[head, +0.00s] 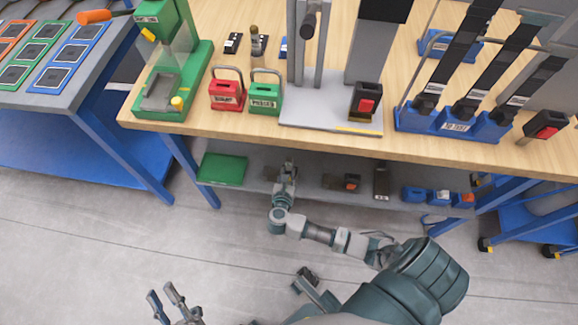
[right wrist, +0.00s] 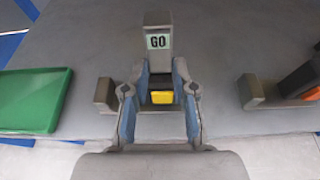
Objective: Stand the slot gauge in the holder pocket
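The slot gauge (right wrist: 159,44) is a grey block with a GO label. In the right wrist view it stands out beyond my right gripper (right wrist: 161,68), with a yellow part (right wrist: 162,97) between the fingers. The fingers straddle it; whether they press on it is unclear. In the head view my right gripper (head: 287,168) is at the lower shelf, and the gauge is too small to make out there. My left gripper (head: 167,295) is open and empty over the floor at the bottom. I cannot tell for sure which fixture has the holder pocket.
A green tray (head: 222,169) lies left on the lower shelf (head: 318,198). An orange-and-black item (head: 352,182) and several blue bins (head: 414,194) are to the right. The bench top (head: 230,126) overhangs the shelf and carries red and green locks, a grey stand (head: 320,117) and a blue rack (head: 455,123).

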